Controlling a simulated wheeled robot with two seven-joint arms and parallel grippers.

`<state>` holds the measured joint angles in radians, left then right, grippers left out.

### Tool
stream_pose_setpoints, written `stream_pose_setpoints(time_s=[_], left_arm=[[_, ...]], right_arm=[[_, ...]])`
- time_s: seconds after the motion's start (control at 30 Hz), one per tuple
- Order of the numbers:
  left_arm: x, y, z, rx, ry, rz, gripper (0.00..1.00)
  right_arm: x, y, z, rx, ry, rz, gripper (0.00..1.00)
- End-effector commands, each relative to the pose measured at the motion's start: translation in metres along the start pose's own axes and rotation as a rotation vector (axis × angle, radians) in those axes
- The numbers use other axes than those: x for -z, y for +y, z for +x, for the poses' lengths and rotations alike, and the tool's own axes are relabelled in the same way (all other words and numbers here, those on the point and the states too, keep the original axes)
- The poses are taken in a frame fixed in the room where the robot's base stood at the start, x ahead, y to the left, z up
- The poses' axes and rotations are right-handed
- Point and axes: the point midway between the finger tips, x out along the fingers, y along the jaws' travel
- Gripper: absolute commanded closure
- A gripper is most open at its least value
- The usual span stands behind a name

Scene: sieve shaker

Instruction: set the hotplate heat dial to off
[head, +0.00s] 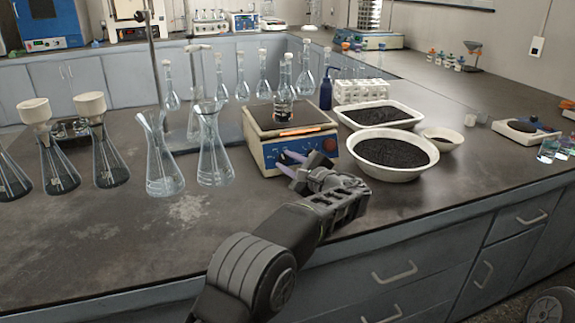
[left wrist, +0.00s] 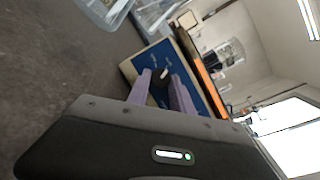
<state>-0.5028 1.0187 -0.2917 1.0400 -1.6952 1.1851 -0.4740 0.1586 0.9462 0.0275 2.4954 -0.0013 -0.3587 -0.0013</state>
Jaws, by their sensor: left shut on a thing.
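The hotplate (head: 262,117) stands on the bench with a dark top and a blue front panel. A glass flask with dark liquid (head: 284,104) stands on top of it. My left gripper (head: 285,161) is at the front panel, its purple fingers pointing at it. In the left wrist view the dark heat dial (left wrist: 159,82) with a pale mark sits on the blue panel (left wrist: 189,62), between the two fingers, and the gripper is shut on it. The fingers hide part of the dial, and its exact setting cannot be read. My right gripper is not in view.
A blue bottle (head: 326,92) and several glass flasks are behind. The bench front left is clear.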

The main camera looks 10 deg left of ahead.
Motion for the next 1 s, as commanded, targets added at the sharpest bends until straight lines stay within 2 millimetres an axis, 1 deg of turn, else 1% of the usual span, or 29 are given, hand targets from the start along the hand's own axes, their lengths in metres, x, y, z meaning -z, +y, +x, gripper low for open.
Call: stream_pose_setpoints(time_s=[0.27,0.7,1.0], left_arm=[[-0.002,-0.006,-0.001,-0.097,-0.005,-0.244,1.0],[-0.005,-0.01,0.001,-0.25,-0.012,-0.624,1.0],[-0.005,-0.009,0.002,-0.324,-0.016,-0.804,1.0]], right_arm=[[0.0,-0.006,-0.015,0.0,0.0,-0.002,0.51],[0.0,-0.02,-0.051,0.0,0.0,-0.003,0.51],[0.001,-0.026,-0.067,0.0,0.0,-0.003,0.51]])
